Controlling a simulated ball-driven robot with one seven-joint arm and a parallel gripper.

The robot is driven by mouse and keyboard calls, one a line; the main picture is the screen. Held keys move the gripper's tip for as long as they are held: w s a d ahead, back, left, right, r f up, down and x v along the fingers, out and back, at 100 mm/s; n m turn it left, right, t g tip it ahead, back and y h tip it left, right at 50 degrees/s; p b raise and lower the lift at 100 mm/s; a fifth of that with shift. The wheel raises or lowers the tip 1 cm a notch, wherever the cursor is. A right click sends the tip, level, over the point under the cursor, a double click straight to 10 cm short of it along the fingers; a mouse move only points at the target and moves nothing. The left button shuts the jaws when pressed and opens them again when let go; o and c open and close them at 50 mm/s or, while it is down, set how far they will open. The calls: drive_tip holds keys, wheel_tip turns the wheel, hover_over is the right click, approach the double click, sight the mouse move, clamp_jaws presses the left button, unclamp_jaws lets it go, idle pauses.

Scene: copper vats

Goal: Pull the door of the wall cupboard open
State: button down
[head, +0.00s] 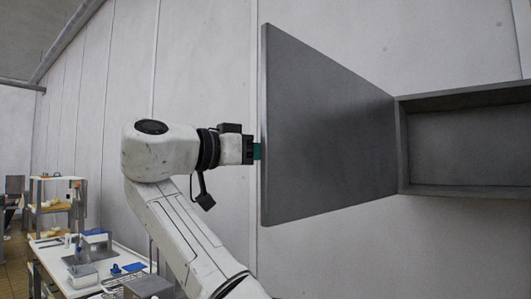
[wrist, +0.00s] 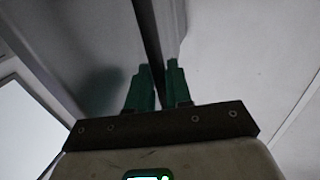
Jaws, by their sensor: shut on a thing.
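The grey wall cupboard (head: 400,145) is at the right of the head view. Its door (head: 325,130) stands wide open, swung out to the left from the hinge side, and the empty-looking inside (head: 470,145) shows. My gripper (head: 257,151) is at the door's free edge, about halfway up. In the wrist view, the green fingers of my gripper (wrist: 158,68) lie on either side of a dark narrow strip, the door's edge (wrist: 148,35), and are shut on it. The fingertips are partly hidden behind the door in the head view.
A worktable (head: 75,285) with blue and grey items stands low at the left. A shelf rack (head: 55,205) stands behind it. The pale panelled wall (head: 205,60) runs behind the door and my arm. The space left of the door is free at gripper height.

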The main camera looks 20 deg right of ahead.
drive_tip(key=shift+d, duration=0.1)
drive_tip(key=c, duration=1.2)
unclamp_jaws()
drive_tip(key=shift+d, duration=0.1)
drive_tip(key=shift+c, duration=0.2)
drive_tip(key=b+v, duration=0.1)
drive_tip(key=v, duration=1)
drive_tip(key=shift+b, duration=0.35)
drive_tip(key=shift+f, duration=0.1)
